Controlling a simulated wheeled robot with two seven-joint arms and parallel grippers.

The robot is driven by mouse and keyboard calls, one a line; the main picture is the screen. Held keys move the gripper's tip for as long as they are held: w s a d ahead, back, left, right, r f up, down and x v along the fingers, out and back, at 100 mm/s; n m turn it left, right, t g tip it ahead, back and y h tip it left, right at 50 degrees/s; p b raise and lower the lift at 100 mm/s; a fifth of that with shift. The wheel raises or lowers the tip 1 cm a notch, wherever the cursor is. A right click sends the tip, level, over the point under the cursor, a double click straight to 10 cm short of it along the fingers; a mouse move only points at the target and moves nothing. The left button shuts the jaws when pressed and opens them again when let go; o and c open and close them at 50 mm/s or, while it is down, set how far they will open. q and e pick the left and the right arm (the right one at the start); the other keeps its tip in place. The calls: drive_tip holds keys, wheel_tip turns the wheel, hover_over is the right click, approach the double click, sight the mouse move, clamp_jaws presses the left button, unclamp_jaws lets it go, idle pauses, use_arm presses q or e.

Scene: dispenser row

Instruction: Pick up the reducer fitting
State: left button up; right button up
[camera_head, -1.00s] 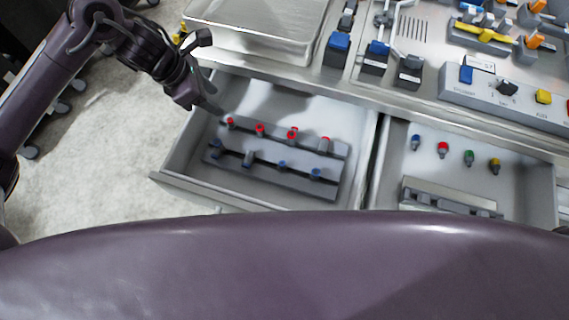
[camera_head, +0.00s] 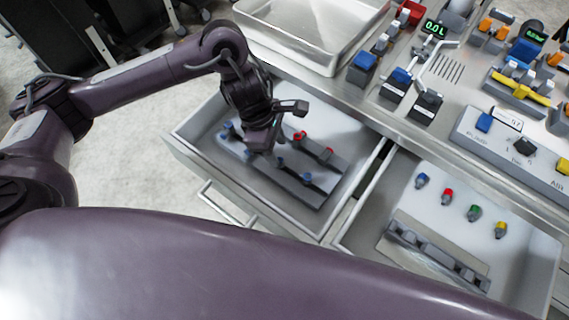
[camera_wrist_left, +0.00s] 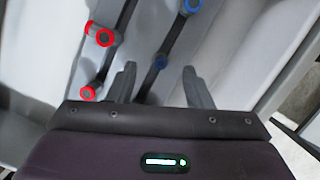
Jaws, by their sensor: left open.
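The left drawer (camera_head: 190,125) holds two dark rails of small grey fittings, one row with red rings and one with blue ends. In the head view I see a red-ringed fitting (camera_head: 301,136) and a blue-ended fitting (camera_head: 280,162); my left gripper hides some others. I cannot tell which one is the reducer fitting. My left gripper (camera_head: 282,128) is over the drawer, open and empty. Red-ringed fittings (camera_wrist_left: 104,37) are to the left. My right gripper is out of view.
The right drawer (camera_head: 350,235) holds several coloured-top parts and a slotted grey rack (camera_head: 435,255). A metal tray (camera_head: 300,40) and valve blocks (camera_head: 425,105) stand on the counter behind. The drawer walls rise around the fittings.

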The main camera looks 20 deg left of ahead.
sight(280, 160)
use_arm(q)
drive_tip(key=shift+f, duration=0.95)
drive_tip(key=x, duration=0.3)
drive_tip(key=shift+s, duration=0.15)
drive_tip(key=shift+f, duration=0.35)
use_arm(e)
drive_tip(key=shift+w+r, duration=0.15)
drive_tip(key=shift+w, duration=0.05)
use_arm(q)
drive_tip(key=shift+c, duration=0.5)
clamp_jaws()
drive_tip(key=shift+s, duration=0.1)
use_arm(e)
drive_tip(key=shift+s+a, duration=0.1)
